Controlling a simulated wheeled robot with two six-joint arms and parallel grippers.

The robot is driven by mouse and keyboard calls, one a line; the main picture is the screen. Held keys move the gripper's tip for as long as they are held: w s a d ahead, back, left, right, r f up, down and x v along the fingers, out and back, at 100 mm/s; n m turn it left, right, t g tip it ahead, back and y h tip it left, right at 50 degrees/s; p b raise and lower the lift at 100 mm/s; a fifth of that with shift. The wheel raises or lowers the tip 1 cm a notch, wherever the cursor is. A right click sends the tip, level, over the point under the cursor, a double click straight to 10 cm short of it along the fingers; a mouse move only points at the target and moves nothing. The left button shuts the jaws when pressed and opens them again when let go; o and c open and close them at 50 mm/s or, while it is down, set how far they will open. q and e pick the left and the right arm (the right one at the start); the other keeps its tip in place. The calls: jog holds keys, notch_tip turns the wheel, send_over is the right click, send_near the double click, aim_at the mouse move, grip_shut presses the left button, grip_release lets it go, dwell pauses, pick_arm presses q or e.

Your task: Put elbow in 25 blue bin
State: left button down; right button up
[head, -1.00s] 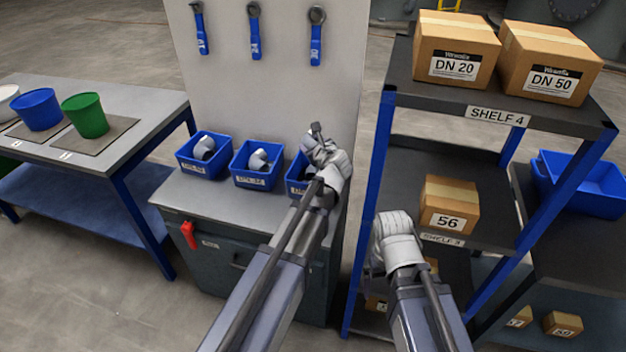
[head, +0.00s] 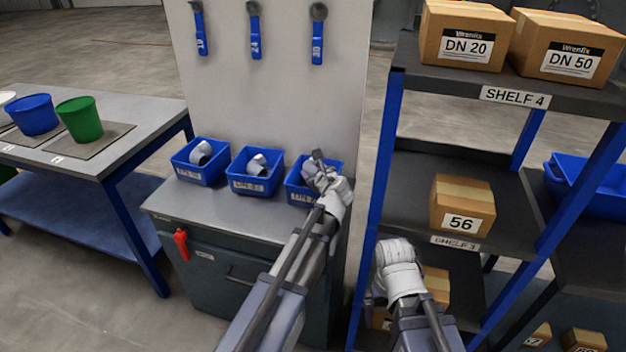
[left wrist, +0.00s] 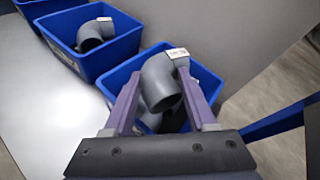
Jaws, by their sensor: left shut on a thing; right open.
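My left gripper (head: 320,172) is shut on a grey pipe elbow (left wrist: 160,82) with a small white label at one end. It holds the elbow at the rightmost blue bin (head: 300,192) on the grey bench. In the left wrist view the elbow is between the fingers, over this bin's opening; whether it touches the bin is unclear. A grey shape shows below it in the bin. The middle blue bin (head: 248,184) and left blue bin (head: 198,177) each hold a grey elbow. Bin labels are too blurred to read surely. My right gripper (head: 393,255) is open, before the shelf.
A panel (head: 280,90) with several blue-handled tools stands behind the bins. A shelf rack on the right holds cartons, including a "56" box (head: 462,205); its blue post (head: 378,190) stands close to my left gripper. A table with buckets (head: 80,119) is left.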

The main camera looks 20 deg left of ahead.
pick_arm(q)
jog(key=shift+f, duration=0.4)
pick_arm(e)
jog(key=shift+f, duration=0.4)
pick_arm(q)
jog(key=shift+f+b, duration=0.5)
pick_arm(e)
jog(key=shift+f, duration=0.55)
pick_arm(q)
jog(key=shift+f, duration=0.15)
pick_arm(e)
jog(key=shift+f, duration=0.1)
pick_arm(q)
jog(key=shift+c, duration=0.9)
grip_release()
